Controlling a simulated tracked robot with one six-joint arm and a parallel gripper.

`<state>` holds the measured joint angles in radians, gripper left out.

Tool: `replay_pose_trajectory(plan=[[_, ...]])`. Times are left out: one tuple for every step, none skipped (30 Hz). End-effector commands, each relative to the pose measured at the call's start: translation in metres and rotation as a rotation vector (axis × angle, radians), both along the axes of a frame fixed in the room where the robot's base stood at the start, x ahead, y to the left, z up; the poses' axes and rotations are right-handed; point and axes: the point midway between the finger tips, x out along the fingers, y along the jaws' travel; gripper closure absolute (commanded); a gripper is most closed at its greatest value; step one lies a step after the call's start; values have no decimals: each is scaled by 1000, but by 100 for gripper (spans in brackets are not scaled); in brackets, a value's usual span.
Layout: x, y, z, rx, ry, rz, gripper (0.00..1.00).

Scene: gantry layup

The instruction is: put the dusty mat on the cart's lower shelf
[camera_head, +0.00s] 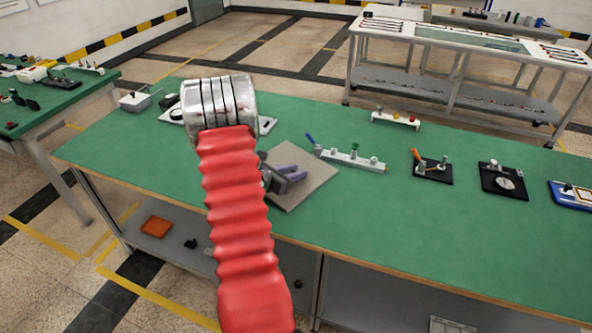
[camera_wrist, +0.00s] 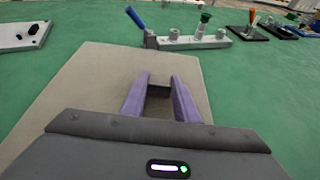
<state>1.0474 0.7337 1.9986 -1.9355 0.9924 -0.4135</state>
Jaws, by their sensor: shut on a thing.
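The dusty mat looks to be the flat grey-beige square (camera_head: 312,172) at the front edge of the green bench; it also fills the middle of the wrist view (camera_wrist: 85,85). My gripper (camera_head: 294,173) is over the mat. In the wrist view its purple fingers (camera_wrist: 160,92) are shut on a small dark raised piece that seems part of the mat. I cannot tell whether the mat touches the bench or is slightly lifted. A grey stand with a lower shelf (camera_head: 400,80) is at the back right; I cannot tell if it is the cart.
The green bench (camera_head: 400,230) holds a white block with knobs (camera_head: 352,160) just right of the mat, and black fixtures (camera_head: 432,172) farther right. An orange plate (camera_head: 157,226) lies on a shelf under the bench. Another green table (camera_head: 60,90) is at the left.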

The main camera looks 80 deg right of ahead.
Motion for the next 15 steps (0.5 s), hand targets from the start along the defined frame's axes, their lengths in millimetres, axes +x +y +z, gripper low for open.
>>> replay_pose_trajectory(plan=[[0, 0, 0, -1, 0, 0, 94], [0, 0, 1, -1, 0, 0, 94], [0, 0, 1, -1, 0, 0, 94], [0, 0, 1, -1, 0, 0, 94], [0, 0, 1, -1, 0, 0, 94], [0, 0, 0, 0, 0, 0, 94], [0, 0, 0, 0, 0, 0, 94], [0, 0, -1, 0, 0, 0, 94], [0, 0, -2, 0, 0, 0, 94], [0, 0, -2, 0, -1, 0, 71], [0, 0, -2, 0, -1, 0, 69], [0, 0, -2, 0, -1, 0, 66], [0, 0, -2, 0, -1, 0, 64], [0, 0, -2, 0, 0, 0, 62], [0, 0, -2, 0, -1, 0, 59]])
